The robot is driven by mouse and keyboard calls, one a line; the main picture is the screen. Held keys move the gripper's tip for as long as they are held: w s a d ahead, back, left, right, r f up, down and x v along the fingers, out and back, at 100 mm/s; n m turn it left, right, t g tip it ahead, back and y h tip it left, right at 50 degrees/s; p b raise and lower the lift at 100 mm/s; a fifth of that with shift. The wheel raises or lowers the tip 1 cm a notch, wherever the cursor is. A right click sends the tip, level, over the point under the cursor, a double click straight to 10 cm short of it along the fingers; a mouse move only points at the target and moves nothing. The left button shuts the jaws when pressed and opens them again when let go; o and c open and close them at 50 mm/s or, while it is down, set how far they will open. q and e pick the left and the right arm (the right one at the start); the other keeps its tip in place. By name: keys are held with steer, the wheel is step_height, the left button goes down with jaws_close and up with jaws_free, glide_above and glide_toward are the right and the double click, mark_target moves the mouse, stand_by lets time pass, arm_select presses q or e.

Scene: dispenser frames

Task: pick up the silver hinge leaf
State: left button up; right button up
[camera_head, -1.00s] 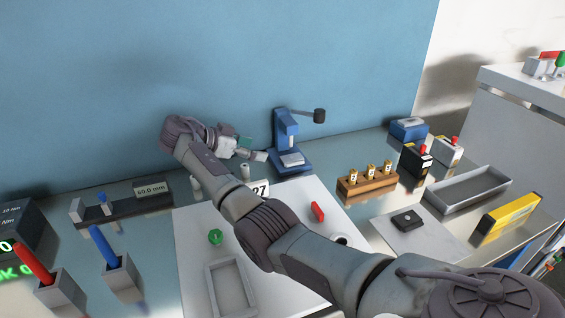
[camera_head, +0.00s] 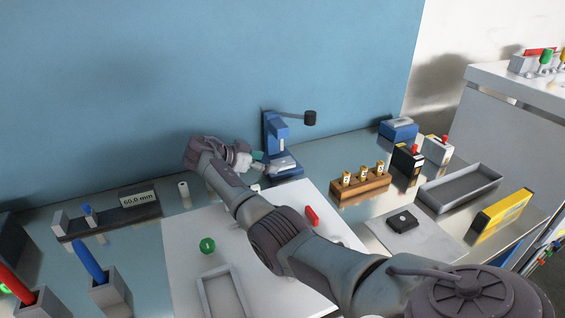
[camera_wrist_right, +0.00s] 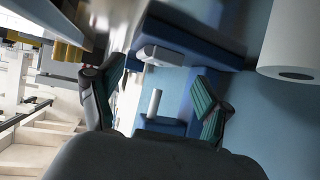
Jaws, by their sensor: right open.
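A flat silver piece (camera_head: 284,164), which may be the hinge leaf, lies on the base of the blue press (camera_head: 270,135) at the back of the bench. My right gripper (camera_head: 262,163) is just left of the press base, partly hidden by its own wrist. In the right wrist view its green-padded fingers are spread apart (camera_wrist_right: 157,98), with nothing held between them. Past them show blue press parts (camera_wrist_right: 190,35), a pale block (camera_wrist_right: 160,56) and a small silver cylinder (camera_wrist_right: 154,103). I cannot tell whether either is the leaf. My left gripper is not in view.
A white cylinder (camera_head: 184,189) stands left of my wrist; a large one (camera_wrist_right: 290,45) shows close in the wrist view. A wooden holder (camera_head: 361,188) with yellow cylinders is right of the press. A green part (camera_head: 207,245) and red part (camera_head: 312,216) lie on the white mat (camera_head: 185,270).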

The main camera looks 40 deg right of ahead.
mark_target(281, 161)
steer(key=x, duration=0.2)
steer(key=p+x, duration=0.1)
steer(key=x, duration=0.1)
steer(key=shift+w+d+r, duration=0.1)
steer(key=shift+d+r, duration=0.05)
steer(key=shift+r, duration=0.2)
steer(key=shift+d+f, duration=0.3)
steer(key=shift+d, duration=0.1)
steer(key=shift+a, duration=0.1)
jaws_close()
steer(key=shift+r, duration=0.1)
